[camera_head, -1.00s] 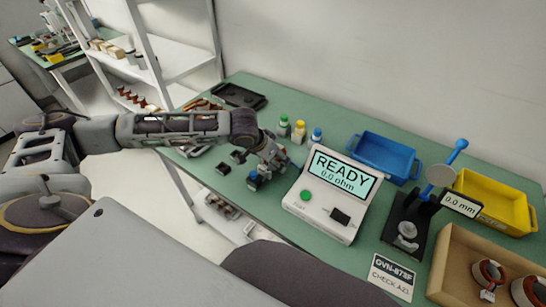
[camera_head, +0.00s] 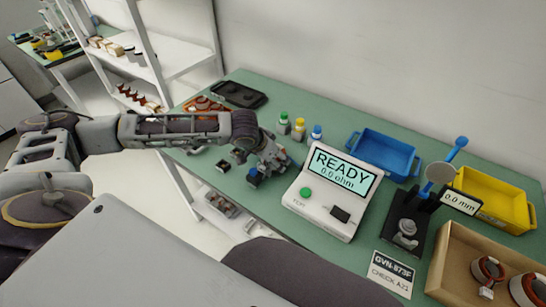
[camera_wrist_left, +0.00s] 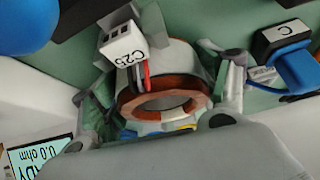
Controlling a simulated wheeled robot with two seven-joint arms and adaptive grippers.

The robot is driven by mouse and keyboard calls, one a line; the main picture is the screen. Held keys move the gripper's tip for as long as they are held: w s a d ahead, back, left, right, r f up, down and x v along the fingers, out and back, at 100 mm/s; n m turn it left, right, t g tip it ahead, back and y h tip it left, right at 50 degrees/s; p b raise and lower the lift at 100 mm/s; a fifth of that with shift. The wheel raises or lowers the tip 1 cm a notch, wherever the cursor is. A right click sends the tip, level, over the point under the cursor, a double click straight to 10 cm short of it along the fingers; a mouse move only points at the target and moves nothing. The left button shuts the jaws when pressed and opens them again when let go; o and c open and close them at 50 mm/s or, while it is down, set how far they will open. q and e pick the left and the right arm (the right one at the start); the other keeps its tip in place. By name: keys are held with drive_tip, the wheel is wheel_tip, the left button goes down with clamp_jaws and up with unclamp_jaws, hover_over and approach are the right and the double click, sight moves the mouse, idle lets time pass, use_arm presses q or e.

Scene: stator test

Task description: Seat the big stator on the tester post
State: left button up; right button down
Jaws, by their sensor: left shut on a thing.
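My left gripper (camera_head: 268,165) is over the green bench, left of the white tester. In the left wrist view its fingers (camera_wrist_left: 165,105) are shut on a stator (camera_wrist_left: 165,95) with a copper-brown winding ring, a pale body and red and dark leads. A white connector marked C25 (camera_wrist_left: 123,44) is beside it. In the head view the gripper mostly hides this stator. The white tester (camera_head: 325,200) reads READY, 0.0 ohm. A grey post-like part (camera_head: 406,230) stands on a black gauge stand reading 0.0 mm. Two other stators (camera_head: 487,271) lie in a cardboard box. My right gripper is out of view.
A blue bin (camera_head: 386,160) and a yellow bin (camera_head: 490,207) stand at the back. Small capped bottles (camera_head: 299,130) stand behind the tester. A blue-and-black part (camera_wrist_left: 290,65) lies close to the gripper. A label card (camera_head: 392,275) lies before the stand.

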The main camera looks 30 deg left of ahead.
use_arm(q)
drive_tip(key=shift+r, duration=0.1)
drive_tip(key=o, duration=1.9)
drive_tip(key=shift+o, duration=0.6)
drive_tip(key=shift+s, duration=0.1)
drive_tip(key=shift+v, duration=5.9)
